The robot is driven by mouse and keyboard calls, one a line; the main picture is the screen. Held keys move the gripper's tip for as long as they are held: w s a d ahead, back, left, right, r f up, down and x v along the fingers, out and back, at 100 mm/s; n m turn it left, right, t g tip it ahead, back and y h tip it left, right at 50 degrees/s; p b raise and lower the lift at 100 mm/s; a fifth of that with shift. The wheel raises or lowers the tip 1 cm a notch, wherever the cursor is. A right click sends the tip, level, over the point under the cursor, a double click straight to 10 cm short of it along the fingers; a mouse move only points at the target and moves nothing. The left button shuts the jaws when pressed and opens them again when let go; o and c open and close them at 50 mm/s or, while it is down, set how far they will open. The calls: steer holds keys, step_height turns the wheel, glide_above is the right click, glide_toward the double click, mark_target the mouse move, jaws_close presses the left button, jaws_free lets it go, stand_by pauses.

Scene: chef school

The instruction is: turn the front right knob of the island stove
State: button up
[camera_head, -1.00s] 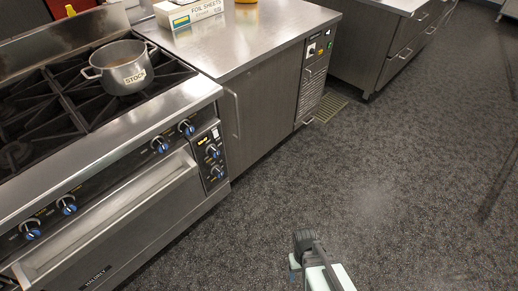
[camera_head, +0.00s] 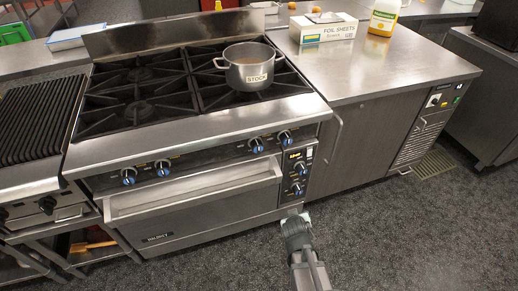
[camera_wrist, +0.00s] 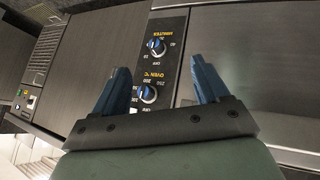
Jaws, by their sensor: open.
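The island stove (camera_head: 200,112) has a row of blue-faced knobs on its front. The far right knob of that row (camera_head: 285,137) sits beside another knob (camera_head: 256,145), and two more are further left. A black panel at the stove's right end holds an upper knob (camera_head: 300,168) and a lower knob (camera_head: 296,188). My gripper (camera_head: 294,218) is low in front of this panel. In the wrist view, which looks upside down, my gripper (camera_wrist: 162,82) is open and empty. The panel's oven knob (camera_wrist: 148,93) and another knob (camera_wrist: 157,47) show between its blue fingers.
A steel counter (camera_head: 385,75) adjoins on the right, with a foil box (camera_head: 322,30) and a yellow bottle (camera_head: 384,15). A grill (camera_head: 35,115) is on the left. The floor (camera_head: 400,240) in front is clear.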

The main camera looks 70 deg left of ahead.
steer(key=s+a+r+n+y, duration=0.1)
steer(key=a+r+n+y, duration=0.1)
steer(key=a+r+y, duration=0.5)
steer(key=n+g+y, duration=0.2)
steer(key=g+y, duration=0.2)
glide_toward(259, 151)
steer(key=a, duration=1.1)
steer(key=shift+w+a+f, duration=0.1)
steer(key=shift+a+f, duration=0.05)
steer(key=shift+a, duration=0.2)
steer(key=c, duration=1.1)
